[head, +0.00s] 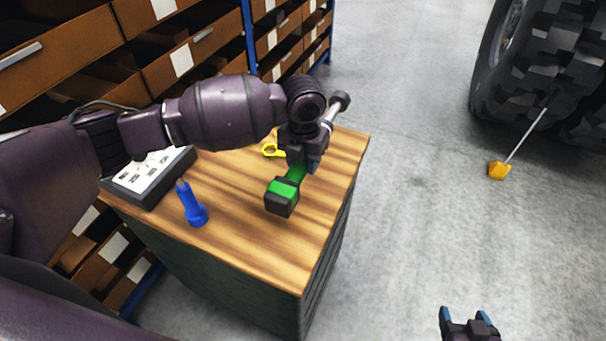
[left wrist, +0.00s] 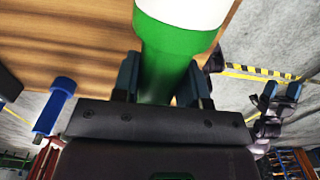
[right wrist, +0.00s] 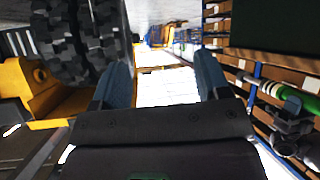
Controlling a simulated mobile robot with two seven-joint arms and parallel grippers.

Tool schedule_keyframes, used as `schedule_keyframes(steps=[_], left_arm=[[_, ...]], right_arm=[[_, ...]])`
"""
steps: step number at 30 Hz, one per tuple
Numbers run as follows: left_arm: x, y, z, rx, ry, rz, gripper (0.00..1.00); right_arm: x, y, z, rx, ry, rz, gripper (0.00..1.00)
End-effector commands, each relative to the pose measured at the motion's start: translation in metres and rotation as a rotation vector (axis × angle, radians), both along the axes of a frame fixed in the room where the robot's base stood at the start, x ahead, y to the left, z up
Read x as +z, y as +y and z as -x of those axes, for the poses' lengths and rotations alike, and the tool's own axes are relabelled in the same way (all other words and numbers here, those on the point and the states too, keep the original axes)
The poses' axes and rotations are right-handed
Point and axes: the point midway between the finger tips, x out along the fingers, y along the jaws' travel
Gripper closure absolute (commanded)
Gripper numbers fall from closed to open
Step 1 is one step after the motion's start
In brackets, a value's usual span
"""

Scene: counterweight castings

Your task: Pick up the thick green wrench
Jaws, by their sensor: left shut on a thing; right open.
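In the left wrist view the green handle (left wrist: 168,62) passes between the fingers, with a white section at the top edge. I cannot tell whether the wrench touches the bench. It also shows at the right of the right wrist view (right wrist: 299,103). My right gripper (head: 467,318) is open and empty, out over the floor.
The wooden bench (head: 262,247) also holds a blue tool (head: 192,204), a yellow item (head: 272,150) and a dark case with a white labelled top (head: 150,176). Shelves with bins (head: 200,48) stand behind. A large tyre (head: 545,70) is at the right.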

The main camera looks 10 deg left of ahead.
Motion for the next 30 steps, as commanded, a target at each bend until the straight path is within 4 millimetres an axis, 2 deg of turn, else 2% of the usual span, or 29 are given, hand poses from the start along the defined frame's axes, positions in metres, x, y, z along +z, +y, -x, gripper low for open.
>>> schedule_keyframes(steps=[1, 6, 15, 21, 30], left_arm=[[0.016, -0.001, -0.001, -0.002, -0.008, 0.003, 0.98], [0.054, -0.001, -0.001, -0.001, -0.006, 0.003, 0.98], [0.103, -0.001, -0.001, -0.001, -0.006, 0.002, 0.98], [0.12, -0.001, -0.001, 0.0, -0.005, 0.003, 0.98], [0.125, 0.0, 0.0, 0.0, -0.003, 0.003, 0.98]], right_arm=[[-0.001, 0.0, 0.002, -0.002, 0.005, 0.0, 0.31], [-0.005, -0.001, 0.007, -0.004, 0.017, 0.0, 0.31], [-0.004, -0.001, 0.007, -0.004, 0.016, 0.0, 0.31], [-0.001, 0.0, 0.002, -0.001, 0.005, -0.002, 0.31], [0.004, 0.001, -0.003, 0.001, -0.008, -0.002, 0.31]])
